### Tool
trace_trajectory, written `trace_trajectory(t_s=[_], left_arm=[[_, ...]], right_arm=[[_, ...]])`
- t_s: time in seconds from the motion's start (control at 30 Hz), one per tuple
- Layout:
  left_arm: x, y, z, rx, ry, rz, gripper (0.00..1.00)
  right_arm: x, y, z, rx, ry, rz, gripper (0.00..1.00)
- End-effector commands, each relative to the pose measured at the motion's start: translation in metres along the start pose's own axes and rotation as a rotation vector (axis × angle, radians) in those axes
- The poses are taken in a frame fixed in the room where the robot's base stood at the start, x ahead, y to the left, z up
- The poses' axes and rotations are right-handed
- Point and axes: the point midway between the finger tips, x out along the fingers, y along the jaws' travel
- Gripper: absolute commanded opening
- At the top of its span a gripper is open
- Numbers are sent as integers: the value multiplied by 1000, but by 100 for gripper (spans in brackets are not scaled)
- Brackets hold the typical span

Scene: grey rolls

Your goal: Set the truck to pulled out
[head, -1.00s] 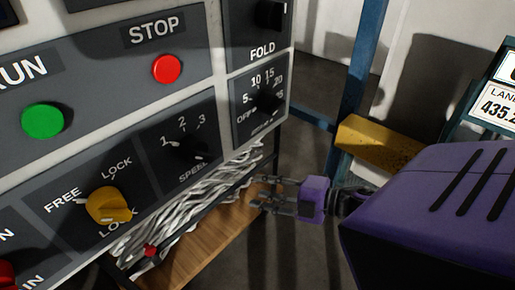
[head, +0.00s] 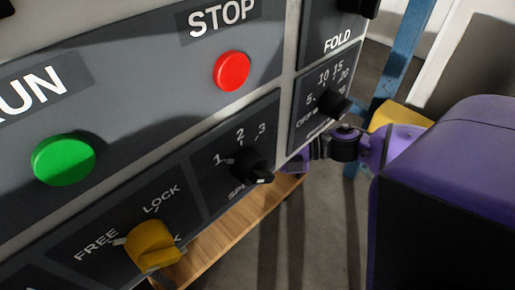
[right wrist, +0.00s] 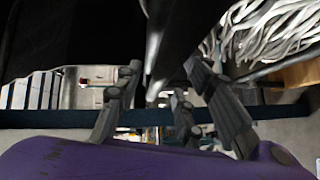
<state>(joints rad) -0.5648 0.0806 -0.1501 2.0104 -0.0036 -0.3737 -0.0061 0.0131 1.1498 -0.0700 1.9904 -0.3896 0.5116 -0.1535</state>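I cannot make out a thing that is clearly the truck in either view. The control panel (head: 120,75) fills the left of the head view, with a yellow knob (head: 153,245) whose white mark points towards FREE. My right arm comes in from the right, and its gripper is mostly hidden behind the panel's right edge in the head view. In the right wrist view my right gripper (right wrist: 162,72) is open, its fingers well apart. A dark bar with a pale edge (right wrist: 155,48) shows between and beyond them; contact cannot be told. My left gripper is not in view.
The panel carries a green button (head: 63,160), a red STOP button (head: 231,71) and a black speed knob (head: 250,166). A wooden board (head: 240,218) lies below it. White strands (right wrist: 265,30) hang close to the right finger. Grey floor (head: 320,235) is clear.

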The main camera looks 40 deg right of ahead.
Motion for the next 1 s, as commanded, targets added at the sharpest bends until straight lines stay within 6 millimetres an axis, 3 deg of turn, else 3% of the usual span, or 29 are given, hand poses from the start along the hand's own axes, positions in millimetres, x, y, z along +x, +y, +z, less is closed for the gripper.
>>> trace_trajectory(t_s=[0.17,0.37,0.63,1.0], left_arm=[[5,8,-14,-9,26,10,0],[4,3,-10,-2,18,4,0],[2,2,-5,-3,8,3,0],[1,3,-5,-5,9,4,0]], right_arm=[[7,-1,0,2,-1,-1,36],[7,-2,0,2,-1,-2,36],[6,-1,0,2,-1,-2,0],[6,0,-1,3,0,0,0]])
